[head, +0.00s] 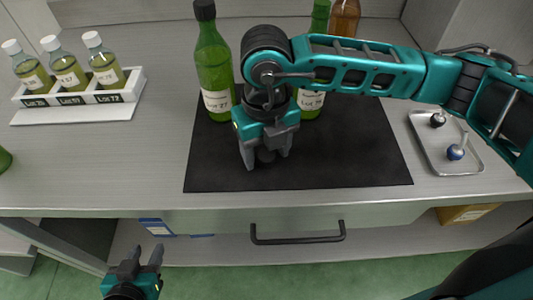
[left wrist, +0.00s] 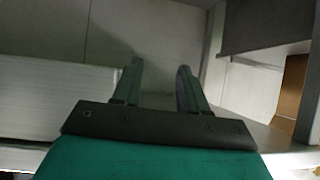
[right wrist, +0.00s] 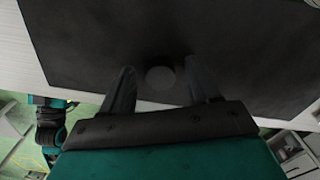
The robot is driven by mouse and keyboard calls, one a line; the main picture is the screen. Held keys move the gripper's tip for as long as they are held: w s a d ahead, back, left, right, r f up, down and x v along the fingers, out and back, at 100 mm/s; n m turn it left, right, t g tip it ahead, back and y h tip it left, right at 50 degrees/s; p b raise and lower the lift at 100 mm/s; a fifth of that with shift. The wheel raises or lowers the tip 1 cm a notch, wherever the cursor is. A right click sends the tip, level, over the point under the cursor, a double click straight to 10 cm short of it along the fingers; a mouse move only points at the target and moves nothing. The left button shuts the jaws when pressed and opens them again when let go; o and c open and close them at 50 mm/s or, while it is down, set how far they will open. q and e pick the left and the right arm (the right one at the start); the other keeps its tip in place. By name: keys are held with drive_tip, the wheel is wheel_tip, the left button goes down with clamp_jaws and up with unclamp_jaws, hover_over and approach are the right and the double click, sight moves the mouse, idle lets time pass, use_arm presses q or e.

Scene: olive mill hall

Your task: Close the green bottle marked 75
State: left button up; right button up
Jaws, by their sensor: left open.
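A green bottle (head: 213,68) with a black top stands upright at the mat's back left. A second green bottle (head: 319,16) stands behind my right arm, its middle hidden. Their labels start with "LOT", but I cannot read the numbers surely. My right gripper (head: 266,160) points down over the mat, in front of the bottles, with its fingers apart. A dark round thing (right wrist: 160,78) shows between the fingers in the right wrist view; gaps show on both sides. I cannot tell what it is. My left gripper (head: 144,258) is open and empty, low in front of the counter.
A black mat (head: 340,160) covers mid-counter. A brown bottle (head: 345,17) stands at the back. A metal tray (head: 433,160) at right holds a black-knobbed piece (head: 438,119) and a blue-knobbed piece (head: 456,152). A white rack (head: 88,97) at left holds small bottles. A drawer handle (head: 297,238) sticks out in front.

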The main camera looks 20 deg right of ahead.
sight(266, 154)
drive_tip(key=c, duration=1)
wheel_tip(266, 154, up, 20)
drive_tip(key=p, duration=0.1)
idle(0.4)
